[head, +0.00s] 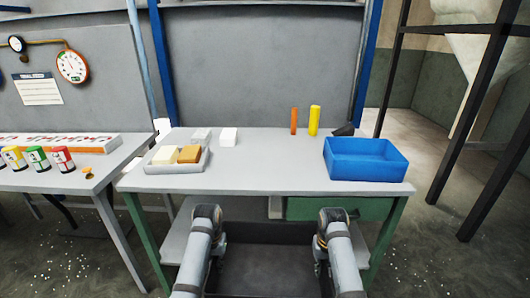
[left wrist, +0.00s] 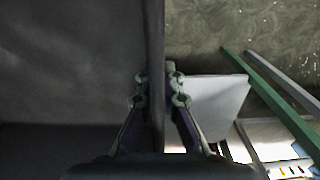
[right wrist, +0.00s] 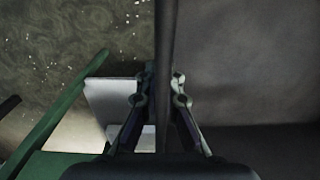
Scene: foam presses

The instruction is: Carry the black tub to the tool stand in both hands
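The black tub (head: 265,268) is low between my two arms in the head view, in front of the workbench; its lower part is cut off by the frame. Its dark inside (left wrist: 70,70) fills the left part of the left wrist view and the right part (right wrist: 250,70) of the right wrist view. My left gripper (left wrist: 158,88) has its fingers on both sides of one tub wall, closed on it. My right gripper (right wrist: 160,88) is closed the same way on the opposite wall. I cannot pick out a tool stand for certain.
The grey workbench (head: 270,178) stands straight ahead, with a blue bin (head: 366,172), a grey tray (head: 178,168) of foam blocks, and an orange (head: 294,121) and a yellow cylinder (head: 314,121). A second table (head: 60,180) is at left. Dark steel posts (head: 487,160) stand at right.

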